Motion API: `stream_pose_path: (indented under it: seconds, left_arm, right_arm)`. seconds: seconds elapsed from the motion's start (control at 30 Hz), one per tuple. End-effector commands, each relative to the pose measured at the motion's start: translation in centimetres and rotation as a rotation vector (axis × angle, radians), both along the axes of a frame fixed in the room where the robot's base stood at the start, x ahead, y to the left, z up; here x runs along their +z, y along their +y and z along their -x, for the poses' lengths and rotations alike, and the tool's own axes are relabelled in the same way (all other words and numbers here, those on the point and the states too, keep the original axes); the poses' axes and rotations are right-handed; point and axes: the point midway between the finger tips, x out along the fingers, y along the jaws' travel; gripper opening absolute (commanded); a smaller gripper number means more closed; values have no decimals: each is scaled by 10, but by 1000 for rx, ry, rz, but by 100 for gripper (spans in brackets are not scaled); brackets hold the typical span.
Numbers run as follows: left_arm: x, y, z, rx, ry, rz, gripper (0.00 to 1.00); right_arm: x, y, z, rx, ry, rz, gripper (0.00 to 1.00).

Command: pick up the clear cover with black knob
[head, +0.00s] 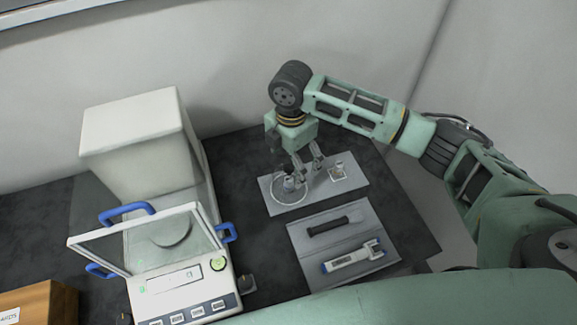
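The clear cover (291,198) is a round transparent piece on the left part of a light grey tray (278,208). Its knob is small and partly hidden by the gripper fingers. My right gripper (298,175) points down from above, right over the cover. Its fingers look spread apart around the knob area; whether they touch it is too small to tell. My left gripper is not in view.
A small glass item (338,170) stands on the tray's right part. In front, a second grey tray (306,245) holds a black-handled tool (334,225) and a white pipette-like device (352,258). A balance (190,290) with blue handles and a white box (140,145) stand left.

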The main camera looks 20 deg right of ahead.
Motion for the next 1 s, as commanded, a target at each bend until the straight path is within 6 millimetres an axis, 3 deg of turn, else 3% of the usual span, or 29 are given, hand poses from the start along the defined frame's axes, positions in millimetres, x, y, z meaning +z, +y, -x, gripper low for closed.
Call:
stream_pose_path:
  seconds: [0.23,0.4,0.57,0.8,1.0]
  left_arm:
    - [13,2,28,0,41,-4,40]
    - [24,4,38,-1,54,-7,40]
    - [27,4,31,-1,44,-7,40]
    - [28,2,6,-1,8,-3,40]
    - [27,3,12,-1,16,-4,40]
  right_arm:
    - [-26,4,2,1,4,1,86]
    - [-53,7,3,0,4,1,86]
    - [-68,7,3,1,0,1,86]
    - [-70,7,3,2,0,1,85]
    - [-69,7,3,2,0,1,68]
